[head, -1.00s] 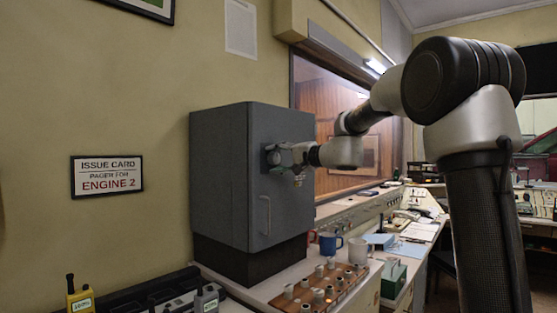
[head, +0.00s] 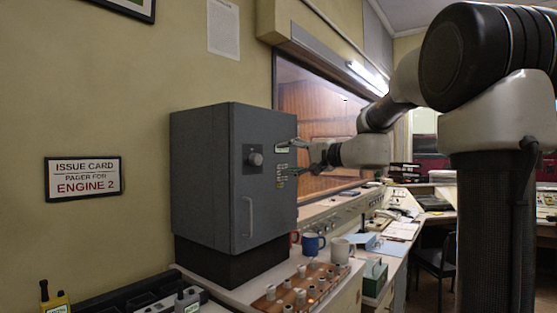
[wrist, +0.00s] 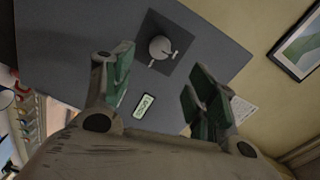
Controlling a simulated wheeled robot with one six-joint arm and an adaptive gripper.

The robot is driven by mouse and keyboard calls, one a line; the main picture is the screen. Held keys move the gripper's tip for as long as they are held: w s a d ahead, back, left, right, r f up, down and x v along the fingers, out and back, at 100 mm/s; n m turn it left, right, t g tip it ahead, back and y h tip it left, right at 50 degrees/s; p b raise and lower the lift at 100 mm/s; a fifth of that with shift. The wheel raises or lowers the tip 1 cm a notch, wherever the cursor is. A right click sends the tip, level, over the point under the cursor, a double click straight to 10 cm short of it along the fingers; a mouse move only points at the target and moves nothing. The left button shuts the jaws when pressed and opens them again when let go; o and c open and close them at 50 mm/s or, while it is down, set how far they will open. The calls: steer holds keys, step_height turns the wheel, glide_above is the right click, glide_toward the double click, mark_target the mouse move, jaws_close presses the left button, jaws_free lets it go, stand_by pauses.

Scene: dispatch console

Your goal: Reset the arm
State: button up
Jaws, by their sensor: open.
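My arm reaches in from the right in the head view, and my gripper (head: 302,158) is beside the front of a grey cabinet (head: 203,178). In the wrist view my gripper (wrist: 158,90) has its two green-padded fingers spread wide with nothing between them. A round knob (head: 255,159) sits on a dark plate on the cabinet door; the knob also shows in the wrist view (wrist: 160,47), beyond the fingertips and apart from them. A small light label (wrist: 144,106) is on the door near the knob. The door looks shut, with a vertical handle (head: 246,218) below.
A wooden rack (head: 300,287) with several pegs stands on the counter in front of the cabinet. A blue mug (head: 312,244) and a white mug (head: 341,250) are close by. A yellow radio (head: 54,300) is at lower left. A wall sign (head: 83,178) reads "Issue card pager for Engine 2".

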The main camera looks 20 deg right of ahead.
steer(key=shift+s+d, duration=0.15)
stand_by(0.3)
steer(key=s+d+f+n+g+h, duration=0.1)
steer(key=s+f+g+h, duration=0.15)
steer(key=s+f, duration=0.5)
steer(key=s+d+f+g+h, duration=0.15)
steer(key=s+f+g, duration=0.3)
steer(key=f, duration=0.55)
steer(key=s+d+f+n+g+h, duration=0.1)
steer(key=s+d+f+n+h, duration=0.1)
steer(key=s, duration=0.5)
steer(key=s+d+f+n+g+h, duration=0.1)
steer(key=s+f+n+h, duration=0.1)
steer(key=s, duration=0.6)
steer(key=s+d+f+n+h, duration=0.2)
steer(key=s+f+n, duration=0.1)
steer(key=s, duration=0.4)
steer(key=shift+s+d+g, duration=0.25)
steer(key=shift+d+g, duration=0.05)
steer(key=shift+g, duration=0.1)
